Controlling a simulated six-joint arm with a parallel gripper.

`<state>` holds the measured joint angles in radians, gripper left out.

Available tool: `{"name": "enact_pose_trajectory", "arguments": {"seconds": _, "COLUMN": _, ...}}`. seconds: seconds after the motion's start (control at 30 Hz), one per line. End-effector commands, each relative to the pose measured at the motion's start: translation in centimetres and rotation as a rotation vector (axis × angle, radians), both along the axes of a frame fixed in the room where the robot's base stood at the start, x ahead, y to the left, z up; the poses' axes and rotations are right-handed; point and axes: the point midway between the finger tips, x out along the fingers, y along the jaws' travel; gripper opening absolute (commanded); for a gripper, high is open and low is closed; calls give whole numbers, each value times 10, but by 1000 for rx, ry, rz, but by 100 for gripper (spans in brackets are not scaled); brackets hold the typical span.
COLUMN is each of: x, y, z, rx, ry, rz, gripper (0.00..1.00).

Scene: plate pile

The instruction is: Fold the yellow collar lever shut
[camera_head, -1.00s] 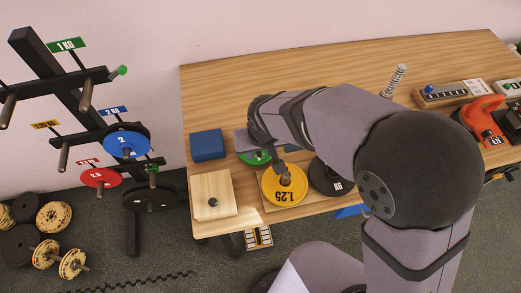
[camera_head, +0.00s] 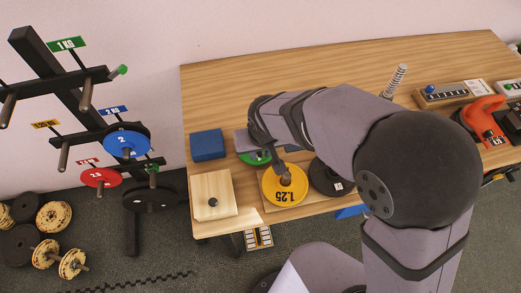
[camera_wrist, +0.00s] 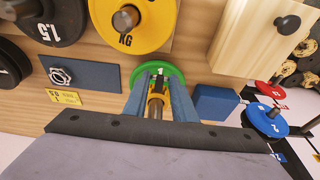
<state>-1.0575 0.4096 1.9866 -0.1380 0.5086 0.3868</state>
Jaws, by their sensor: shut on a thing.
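In the wrist view my gripper (camera_wrist: 156,72) points down over the green plate (camera_wrist: 178,76), with its two fingers on either side of a yellow collar (camera_wrist: 157,93) on a metal post. The jaws are shut on the collar or its lever. The fingers hide much of it, and I cannot tell the lever's exact angle. In the head view my arm hides the gripper and collar; part of the green plate (camera_head: 252,158) shows beside the arm.
Beside the green plate lie a yellow plate (camera_head: 284,186) on a post, a black plate (camera_head: 330,178), a blue block (camera_head: 207,145) and a wooden box with a knob (camera_head: 213,193). A grey panel with a star knob (camera_wrist: 60,76) is close by. The table's back is clear.

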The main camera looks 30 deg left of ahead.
Motion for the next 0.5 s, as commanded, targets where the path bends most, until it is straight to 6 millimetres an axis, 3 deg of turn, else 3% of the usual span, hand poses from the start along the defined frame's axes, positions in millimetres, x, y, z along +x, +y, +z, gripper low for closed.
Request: {"name": "enact_pose_trajectory", "arguments": {"seconds": 0.5, "x": 1, "y": 1, "z": -5, "rx": 0, "ry": 0, "rz": 0, "gripper": 16}}
